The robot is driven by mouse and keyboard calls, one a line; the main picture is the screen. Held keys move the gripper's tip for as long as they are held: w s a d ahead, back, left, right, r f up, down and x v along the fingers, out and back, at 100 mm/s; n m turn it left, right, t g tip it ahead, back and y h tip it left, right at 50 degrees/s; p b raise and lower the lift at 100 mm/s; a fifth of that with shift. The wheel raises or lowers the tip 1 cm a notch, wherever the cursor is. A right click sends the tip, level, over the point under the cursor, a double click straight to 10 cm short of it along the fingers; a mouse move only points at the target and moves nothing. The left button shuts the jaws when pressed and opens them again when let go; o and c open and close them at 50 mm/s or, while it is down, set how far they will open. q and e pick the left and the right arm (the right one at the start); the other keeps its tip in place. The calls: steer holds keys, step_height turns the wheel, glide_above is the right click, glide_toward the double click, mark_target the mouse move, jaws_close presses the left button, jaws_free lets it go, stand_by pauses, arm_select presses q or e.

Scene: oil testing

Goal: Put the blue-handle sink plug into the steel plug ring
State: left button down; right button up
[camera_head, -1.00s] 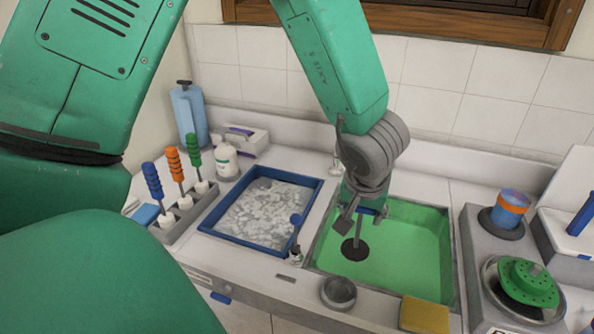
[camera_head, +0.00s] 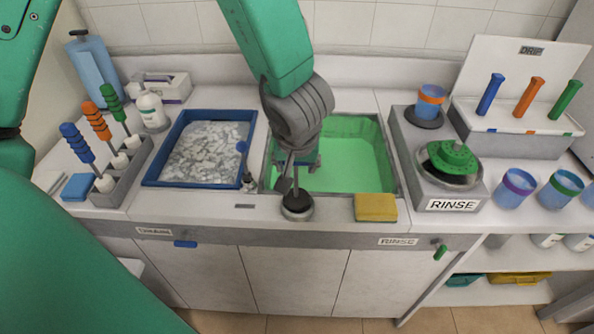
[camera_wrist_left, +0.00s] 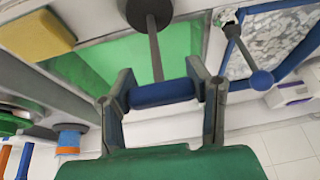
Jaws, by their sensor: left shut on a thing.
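The sink plug has a blue handle (camera_wrist_left: 165,92), a thin grey rod (camera_wrist_left: 156,55) and a dark round disc (camera_head: 296,201). My left gripper (camera_head: 298,163) is shut on the blue handle and points down at the sink's front edge. The steel plug ring (camera_head: 297,213) is on the counter just in front of the green sink. The disc is at the ring's mouth, with the ring's rim around its lower part. I cannot tell whether it is fully seated. In the wrist view the disc and ring overlap at the top edge. My right gripper is out of view.
A yellow sponge (camera_head: 376,207) lies right of the ring. The green sink (camera_head: 345,165) is behind it. A blue tray (camera_head: 178,183) and a small blue-knobbed lever (camera_head: 243,147) are to the left. A RINSE unit (camera_head: 450,188) stands to the right.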

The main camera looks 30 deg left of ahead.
arm_select(q)
steer(key=shift+a+f, duration=0.1)
steer(key=shift+f, duration=0.5)
steer(key=shift+r, duration=0.1)
steer(key=c, duration=1.2)
jaws_free()
steer(key=o, duration=0.4)
steer(key=shift+w+d, duration=0.1)
steer(key=shift+d, duration=0.25)
